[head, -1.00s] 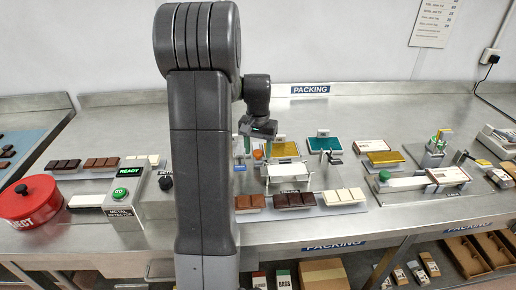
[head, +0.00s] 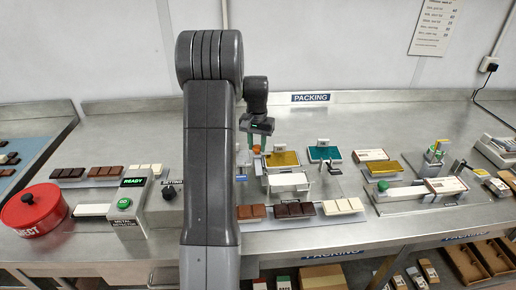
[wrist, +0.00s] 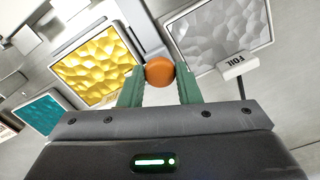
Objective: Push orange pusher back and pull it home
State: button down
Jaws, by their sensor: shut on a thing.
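The orange pusher knob (wrist: 159,72) sits between the two green fingertips of my gripper (wrist: 160,80) in the wrist view. The fingers are shut on it from both sides. A grey bar or rail runs away behind the knob in that view. In the head view my gripper (head: 257,142) is at the back left of the foil station, with the orange knob (head: 256,150) showing just under it. The knob lies left of the gold foil stack (head: 284,159). The fingertips are hard to make out in the head view.
A teal foil stack (head: 324,154) is to the right; a silver foil panel (wrist: 222,32) shows in the wrist view. Chocolate bars (head: 294,209) lie in front. My upright arm hides the bench to the left.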

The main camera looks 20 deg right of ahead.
jog(key=shift+w+d+r, duration=0.15)
jog(key=shift+w, duration=0.3)
jog(key=c, duration=1.3)
grip_release()
jog(key=shift+w, duration=0.1)
jog(key=shift+o, duration=1.2)
notch_tip(320, 180, up, 14)
jog(key=b, duration=0.1)
jog(key=shift+f, duration=0.3)
